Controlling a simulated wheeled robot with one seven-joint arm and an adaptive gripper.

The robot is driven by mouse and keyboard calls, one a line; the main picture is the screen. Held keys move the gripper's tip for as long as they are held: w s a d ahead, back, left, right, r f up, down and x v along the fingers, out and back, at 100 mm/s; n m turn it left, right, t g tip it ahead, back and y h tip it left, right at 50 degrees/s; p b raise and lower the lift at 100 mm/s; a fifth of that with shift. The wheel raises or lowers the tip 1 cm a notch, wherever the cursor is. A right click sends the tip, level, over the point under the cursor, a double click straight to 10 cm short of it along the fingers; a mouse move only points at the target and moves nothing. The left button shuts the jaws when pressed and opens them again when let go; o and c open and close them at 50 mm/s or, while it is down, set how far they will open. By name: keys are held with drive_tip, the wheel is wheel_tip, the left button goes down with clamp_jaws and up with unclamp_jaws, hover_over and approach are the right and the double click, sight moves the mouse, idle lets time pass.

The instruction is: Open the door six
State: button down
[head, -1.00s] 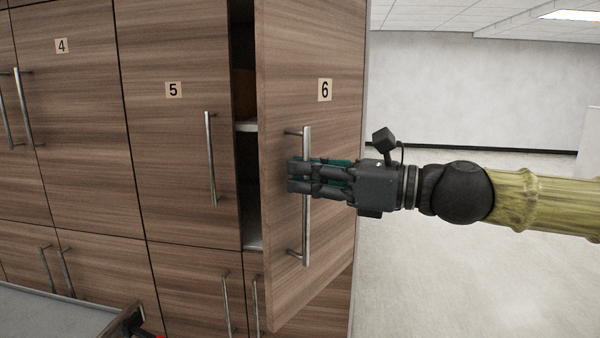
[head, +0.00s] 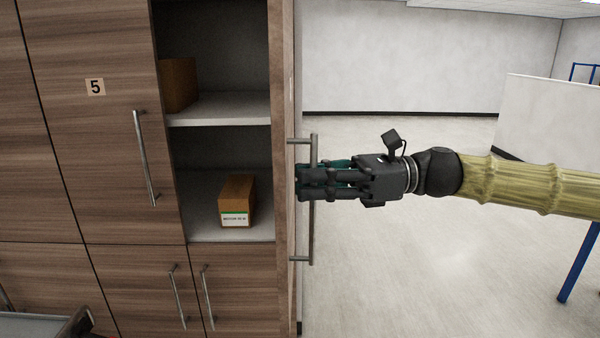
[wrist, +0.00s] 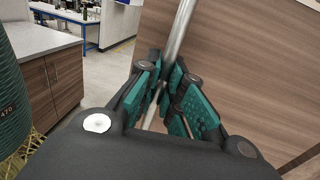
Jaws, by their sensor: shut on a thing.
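Door six (head: 283,100) stands wide open, seen nearly edge-on in the head view. Its number label is not visible there now. Its metal bar handle (head: 312,225) is upright on the door's outer face. My gripper (head: 305,181) is shut around the middle of this handle. In the wrist view the teal-padded fingers (wrist: 165,95) close around the handle (wrist: 180,32), with the wooden door face (wrist: 245,65) behind.
The open compartment has shelves (head: 220,108) with a brown box (head: 178,84) above and a labelled box (head: 238,195) below. Closed door five (head: 95,150) is to the left. Open floor (head: 400,270) lies right of the door.

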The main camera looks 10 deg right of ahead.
drive_tip(key=shift+d, duration=0.25)
idle(0.3)
drive_tip(key=c, duration=1.5)
unclamp_jaws()
drive_tip(key=shift+d, duration=0.1)
drive_tip(key=d, duration=1.2)
